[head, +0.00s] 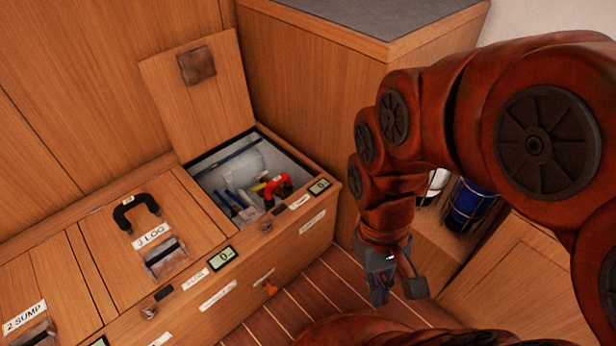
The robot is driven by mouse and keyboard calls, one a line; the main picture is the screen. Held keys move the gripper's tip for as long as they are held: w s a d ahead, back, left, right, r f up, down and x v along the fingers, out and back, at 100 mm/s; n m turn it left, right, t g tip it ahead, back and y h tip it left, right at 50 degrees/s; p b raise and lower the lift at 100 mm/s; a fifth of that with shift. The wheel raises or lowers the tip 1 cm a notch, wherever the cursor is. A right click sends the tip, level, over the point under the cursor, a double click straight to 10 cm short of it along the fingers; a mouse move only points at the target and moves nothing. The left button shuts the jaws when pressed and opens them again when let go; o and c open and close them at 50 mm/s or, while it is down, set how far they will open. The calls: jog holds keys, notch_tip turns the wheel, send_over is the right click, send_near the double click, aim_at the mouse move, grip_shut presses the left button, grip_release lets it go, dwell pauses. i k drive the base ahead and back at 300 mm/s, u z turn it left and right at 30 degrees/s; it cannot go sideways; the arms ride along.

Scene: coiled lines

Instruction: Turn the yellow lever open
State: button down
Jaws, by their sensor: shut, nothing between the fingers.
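A small yellow piece (259,187) shows inside the open locker compartment, beside a red U-shaped handle (277,184). It may be the yellow lever; it is small and partly covered, so I cannot tell how it is turned. My gripper (396,288) hangs pointing down to the right of the locker, outside it and apart from the yellow piece. It is shut and holds nothing.
The compartment's wooden lid (205,105) stands raised behind it. Blue and white items (238,198) lie inside. A closed lid with a black handle (137,211) is at left. A tall cabinet (300,85) stands behind.

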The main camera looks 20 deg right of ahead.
aim_at(261, 187)
jog(key=z, duration=0.4)
jog(key=i, duration=0.7)
jog(key=u, duration=2.3)
